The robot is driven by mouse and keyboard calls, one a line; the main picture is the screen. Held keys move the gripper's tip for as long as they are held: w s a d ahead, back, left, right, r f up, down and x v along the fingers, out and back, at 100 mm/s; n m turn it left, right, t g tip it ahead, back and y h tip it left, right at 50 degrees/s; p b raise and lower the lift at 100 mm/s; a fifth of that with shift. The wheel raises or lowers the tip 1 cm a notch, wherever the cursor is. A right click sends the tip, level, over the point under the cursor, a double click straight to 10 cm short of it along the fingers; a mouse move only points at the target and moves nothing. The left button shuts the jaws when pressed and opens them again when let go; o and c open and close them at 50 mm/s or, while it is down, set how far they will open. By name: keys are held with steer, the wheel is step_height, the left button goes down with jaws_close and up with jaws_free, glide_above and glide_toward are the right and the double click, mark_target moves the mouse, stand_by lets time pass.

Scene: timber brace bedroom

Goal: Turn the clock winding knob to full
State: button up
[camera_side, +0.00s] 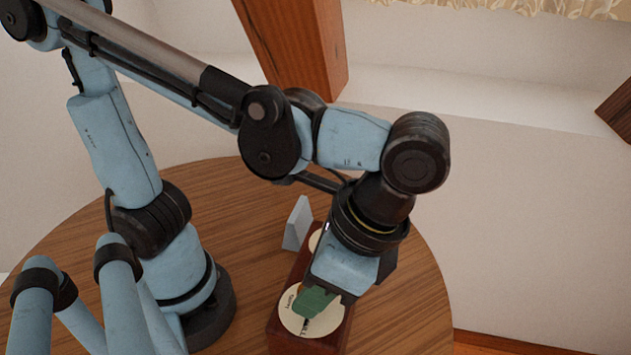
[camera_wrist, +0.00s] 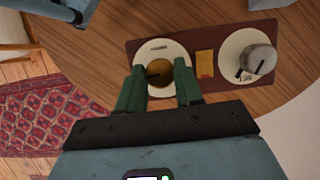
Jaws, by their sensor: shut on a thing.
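A dark red-brown wooden box (camera_side: 287,335) with two cream dials lies on the round table. In the wrist view a brass knob (camera_wrist: 159,76) sits on the left dial (camera_wrist: 176,51), with a dark mark at its left side. My gripper (camera_wrist: 160,84) has green fingers on either side of this brass knob and is shut on it. In the side view my gripper (camera_side: 315,301) is down over the near dial (camera_side: 297,319) and hides the knob. The dial lettering is too small to read surely.
A grey knob (camera_wrist: 257,59) stands on the right dial, with a small brass plate (camera_wrist: 205,64) between the dials. A pale grey wedge-shaped block (camera_side: 297,224) stands behind the box. The wooden table (camera_side: 415,290) is clear right of the box. A timber brace (camera_side: 295,45) rises behind.

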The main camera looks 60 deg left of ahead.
stand_by(0.4)
steer(key=o, duration=1)
steer(key=shift+o, duration=0.2)
steer(key=v, duration=1.2)
steer(key=shift+d, duration=0.1)
steer(key=w+a+f+n+t+h, duration=0.1)
steer(key=w+a+f, duration=0.1)
steer(key=a, duration=0.1)
steer(key=w+a+f+n+t+h, duration=0.1)
steer(key=w+a+f+n+t, duration=0.1)
steer(key=w+a+f, duration=0.1)
steer(key=w+a+f+n+t+h, duration=0.1)
steer(key=w+a+f+n, duration=0.1)
steer(key=a+f, duration=0.1)
steer(key=shift+w+a+t+h, duration=0.4)
steer(key=shift+a, duration=0.2)
steer(key=w+a+f+n+t, duration=0.1)
steer(key=a+f+n+t, duration=0.1)
steer(key=a, duration=0.3)
steer(key=w+a+f+n+t, duration=0.2)
steer(key=a+t, duration=0.1)
steer(key=a, duration=0.2)
steer(key=shift+f+t+y, duration=0.3)
steer(key=shift+y, duration=0.1)
